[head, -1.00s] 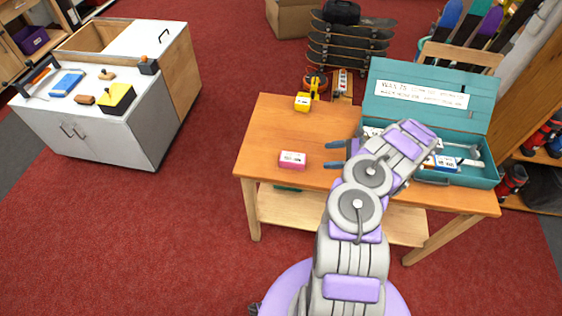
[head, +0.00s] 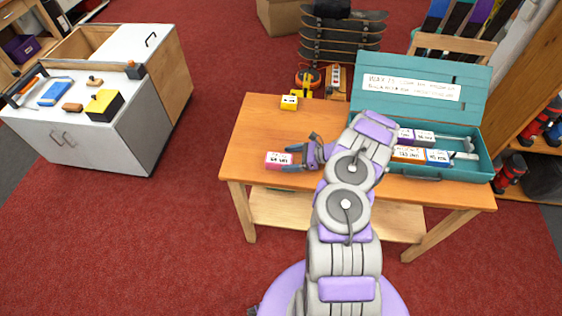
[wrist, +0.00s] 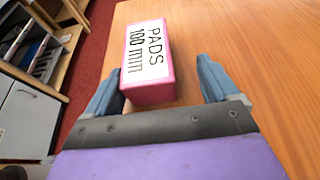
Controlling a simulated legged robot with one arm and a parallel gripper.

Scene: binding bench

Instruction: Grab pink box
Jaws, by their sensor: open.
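The pink box (head: 279,159) lies on the left front part of the wooden table, with a white label on top. In the wrist view the pink box (wrist: 147,62) reads "PADS 100 mm". My gripper (head: 290,158) is open at the box's right side, low over the table. In the wrist view my gripper (wrist: 157,78) has its two blue fingers apart. The near end of the box lies between them, close to the left finger, with a wider gap to the right finger. I cannot tell whether the left finger touches it.
A yellow box (head: 289,103) sits at the table's back left. An open teal case (head: 484,160) with several small boxes stands on the right. A white cabinet (head: 95,142) with tools on top is at far left. Bare wooden tabletop (head: 252,131) surrounds the pink box.

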